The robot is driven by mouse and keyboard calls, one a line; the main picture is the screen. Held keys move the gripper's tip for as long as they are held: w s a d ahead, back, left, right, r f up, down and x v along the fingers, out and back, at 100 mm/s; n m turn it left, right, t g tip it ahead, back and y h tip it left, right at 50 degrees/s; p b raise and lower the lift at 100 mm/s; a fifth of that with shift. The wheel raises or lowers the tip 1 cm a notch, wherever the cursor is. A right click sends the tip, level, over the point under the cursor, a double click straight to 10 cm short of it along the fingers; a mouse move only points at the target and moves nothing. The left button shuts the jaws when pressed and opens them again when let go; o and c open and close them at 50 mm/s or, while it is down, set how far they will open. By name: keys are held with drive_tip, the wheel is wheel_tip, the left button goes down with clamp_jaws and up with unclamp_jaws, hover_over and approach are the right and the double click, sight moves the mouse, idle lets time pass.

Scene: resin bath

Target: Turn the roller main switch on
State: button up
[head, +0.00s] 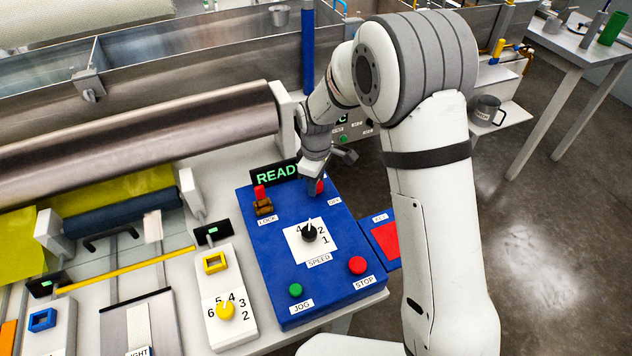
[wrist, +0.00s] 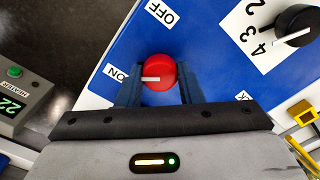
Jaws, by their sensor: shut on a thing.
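The main switch is a round red knob (wrist: 160,72) with a white pointer line, on the blue control panel (wrist: 110,50). In the wrist view the line points left, toward the ON label (wrist: 117,73); the OFF label (wrist: 161,13) is above the knob. My gripper (wrist: 158,82) is shut on the knob, one finger at each side.
The panel (head: 268,282) also has a red lock switch (head: 261,198), a black speed knob (head: 309,232), a green JOG button (head: 295,290) and a red STOP button (head: 357,265). A long metal roller (head: 140,130) lies to the left. A heater box (wrist: 22,100) is at the wrist view's left.

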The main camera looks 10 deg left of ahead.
idle(0.6)
drive_tip(key=o, duration=1)
drive_tip(key=shift+c, duration=0.2)
wheel_tip(320, 180, up, 7)
drive_tip(key=shift+f, duration=0.1)
drive_tip(key=shift+r, duration=0.5)
